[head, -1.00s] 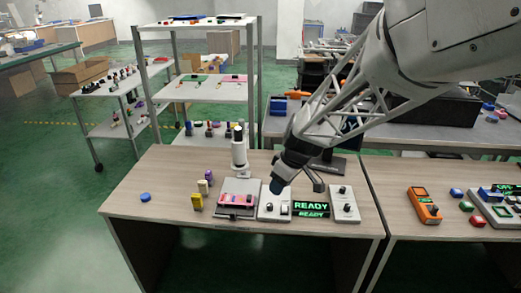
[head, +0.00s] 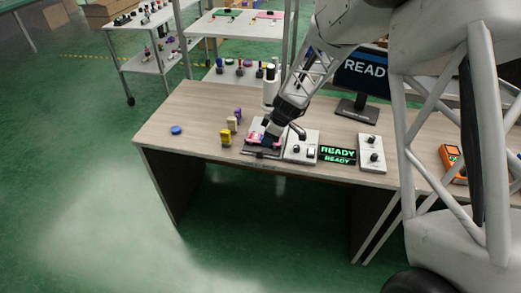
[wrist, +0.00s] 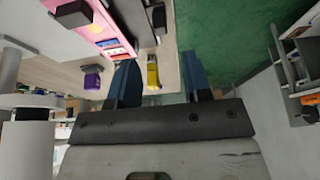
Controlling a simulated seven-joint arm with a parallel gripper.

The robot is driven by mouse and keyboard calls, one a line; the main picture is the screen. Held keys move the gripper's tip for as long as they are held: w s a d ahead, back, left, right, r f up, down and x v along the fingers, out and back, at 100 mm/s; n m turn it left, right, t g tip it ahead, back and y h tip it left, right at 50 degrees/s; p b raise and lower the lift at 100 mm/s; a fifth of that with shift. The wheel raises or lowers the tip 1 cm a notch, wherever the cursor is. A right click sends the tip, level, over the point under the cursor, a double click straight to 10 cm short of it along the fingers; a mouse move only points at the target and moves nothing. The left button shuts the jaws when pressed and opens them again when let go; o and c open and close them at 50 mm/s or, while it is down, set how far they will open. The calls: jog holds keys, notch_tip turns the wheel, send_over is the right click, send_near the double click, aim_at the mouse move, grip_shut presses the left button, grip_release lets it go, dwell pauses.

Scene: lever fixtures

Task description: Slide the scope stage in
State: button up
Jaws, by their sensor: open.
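The scope stage (head: 248,152) is a dark plate with a pink top on the wooden table, at the foot of the white scope (head: 269,90). In the wrist view, the pink stage (wrist: 76,13) fills the upper left, with a black knob-like block on it. My gripper (head: 268,133) is over the right part of the stage and partly hides it. In the wrist view, my gripper (wrist: 160,78) shows two blue fingers spread apart with nothing held between them. The stage lies to the left of the fingers there. Whether a finger touches it I cannot tell.
A white control box (head: 301,148), a green READY display (head: 337,155) and another knob box (head: 372,153) stand right of the stage. Yellow (head: 226,138) and purple (head: 238,114) pieces stand left. A blue disc (head: 176,130) lies farther left, with bare table around it.

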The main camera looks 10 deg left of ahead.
aim_at(260, 150)
jog(key=shift+f, duration=0.1)
dwell(0.3)
jog(key=shift+x, duration=3.8)
jog(key=shift+c, duration=0.2)
grip_shut()
